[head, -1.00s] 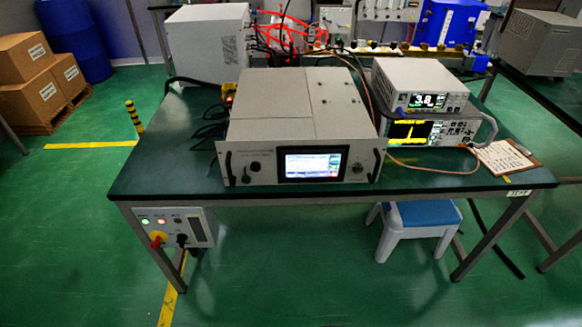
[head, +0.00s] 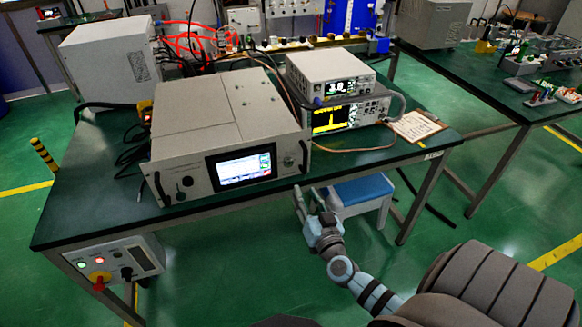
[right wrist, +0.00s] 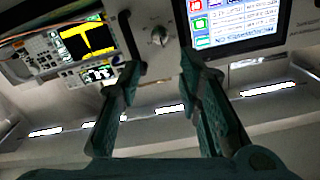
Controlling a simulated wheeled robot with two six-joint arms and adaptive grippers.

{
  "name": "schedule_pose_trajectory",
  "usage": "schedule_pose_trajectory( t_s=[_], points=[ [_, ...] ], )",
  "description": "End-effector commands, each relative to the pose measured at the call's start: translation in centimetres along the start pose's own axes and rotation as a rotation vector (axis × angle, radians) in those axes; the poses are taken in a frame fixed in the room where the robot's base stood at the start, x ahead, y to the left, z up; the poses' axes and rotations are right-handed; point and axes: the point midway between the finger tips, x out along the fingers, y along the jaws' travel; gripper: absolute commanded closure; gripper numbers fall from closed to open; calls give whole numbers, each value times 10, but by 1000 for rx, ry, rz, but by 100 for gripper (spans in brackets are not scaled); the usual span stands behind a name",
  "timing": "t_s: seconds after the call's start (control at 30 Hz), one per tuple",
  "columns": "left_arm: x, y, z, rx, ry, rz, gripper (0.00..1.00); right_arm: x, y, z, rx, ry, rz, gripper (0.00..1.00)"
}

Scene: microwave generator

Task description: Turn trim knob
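The microwave generator (head: 222,120) is a pale grey box with a lit screen (head: 241,167) on its front panel. A small round knob (head: 289,161) sits right of the screen; another knob (head: 187,182) sits left of it. Labels are too small to read. My right gripper (head: 307,196) is open and empty, in front of and below the right knob, apart from it. In the right wrist view, which looks upside down, this knob (right wrist: 159,36) lies beyond the gap between the open fingers (right wrist: 157,75). My left gripper is not in view.
Two stacked instruments (head: 330,80) stand right of the generator, with a clipboard (head: 416,126) beside them. A blue-topped stool (head: 360,190) is under the table's front edge. A control box (head: 115,264) hangs below the table at left. Handles flank the generator's panel.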

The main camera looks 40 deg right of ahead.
Motion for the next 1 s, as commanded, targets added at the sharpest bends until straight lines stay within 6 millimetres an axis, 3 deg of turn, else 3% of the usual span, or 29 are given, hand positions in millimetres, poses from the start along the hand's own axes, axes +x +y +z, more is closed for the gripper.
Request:
schedule_pose_trajectory(
  t_s=[0.2, 0.43, 0.6, 0.87, 1.0],
  points=[
    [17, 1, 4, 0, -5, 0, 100, 63, 1, 4, 0, 2, 0, 68],
    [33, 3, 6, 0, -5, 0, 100, 111, 1, 5, 0, -1, 0, 68],
    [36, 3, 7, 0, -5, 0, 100, 124, 0, 3, 0, -2, 0, 68],
    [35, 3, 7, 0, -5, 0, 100, 125, 0, 2, 0, -3, -1, 68],
    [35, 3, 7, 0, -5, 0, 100, 125, 0, 2, 0, -3, -1, 90]
  ],
)
